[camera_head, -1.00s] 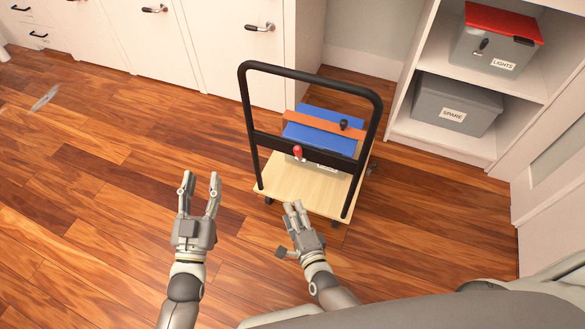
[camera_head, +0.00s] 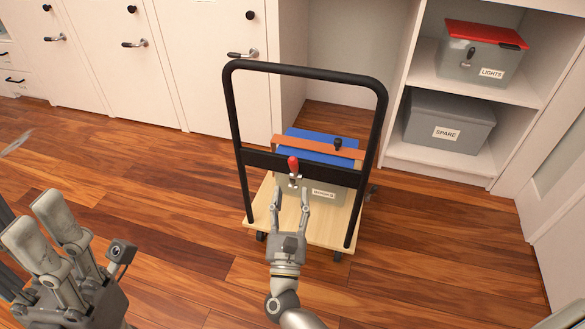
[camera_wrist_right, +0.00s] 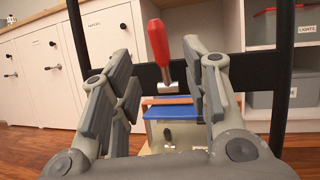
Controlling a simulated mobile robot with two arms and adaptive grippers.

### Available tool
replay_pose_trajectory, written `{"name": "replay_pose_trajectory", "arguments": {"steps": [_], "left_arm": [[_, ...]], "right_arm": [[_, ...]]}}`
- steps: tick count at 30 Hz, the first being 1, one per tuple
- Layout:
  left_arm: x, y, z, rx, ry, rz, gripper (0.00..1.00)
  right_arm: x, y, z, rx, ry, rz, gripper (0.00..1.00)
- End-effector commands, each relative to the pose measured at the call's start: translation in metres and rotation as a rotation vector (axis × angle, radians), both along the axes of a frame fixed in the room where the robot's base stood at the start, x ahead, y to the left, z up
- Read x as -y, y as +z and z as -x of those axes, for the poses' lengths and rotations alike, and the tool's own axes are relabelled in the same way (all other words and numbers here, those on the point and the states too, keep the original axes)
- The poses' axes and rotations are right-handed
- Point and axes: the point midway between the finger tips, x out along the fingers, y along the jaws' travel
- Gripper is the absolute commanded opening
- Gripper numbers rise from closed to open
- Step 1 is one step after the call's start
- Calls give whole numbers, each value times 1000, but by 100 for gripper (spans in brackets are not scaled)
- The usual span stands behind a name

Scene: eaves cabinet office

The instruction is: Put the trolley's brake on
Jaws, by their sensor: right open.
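The trolley has a light wooden deck (camera_head: 330,232) and a black tubular handle frame (camera_head: 300,70). A red-handled lever (camera_head: 293,164) stands about upright on the frame's crossbar; the wrist view also shows the red lever (camera_wrist_right: 158,42), tilted slightly. My right gripper (camera_head: 292,192) is open and empty, fingers pointing at the lever from just below and in front of it. In the wrist view the lever lies between the fingers in the picture, apparently beyond their tips. My left gripper (camera_head: 30,218) is close to the camera at lower left, its fingers apart and empty.
A grey labelled box with a blue lid (camera_head: 318,150) and an orange strip rides on the trolley. White cabinets (camera_head: 195,60) stand behind. Shelves at right hold the SPARE box (camera_head: 447,125) and the red-lidded LIGHTS box (camera_head: 482,60). Wooden floor left of the trolley is clear.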

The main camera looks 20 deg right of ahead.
Motion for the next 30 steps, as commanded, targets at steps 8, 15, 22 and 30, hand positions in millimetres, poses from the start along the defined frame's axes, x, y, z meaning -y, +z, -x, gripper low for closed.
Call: {"name": "replay_pose_trajectory", "arguments": {"steps": [8,15,22,30], "left_arm": [[1,1,-2,18,2,-2,42],[1,3,-3,31,2,-4,42],[1,4,-3,32,2,-4,42],[1,4,-3,31,2,-4,42]], "right_arm": [[18,21,-46,4,-1,2,42],[28,32,-72,1,0,4,42],[31,34,-78,-1,1,3,42],[31,34,-77,-2,0,4,27]]}}
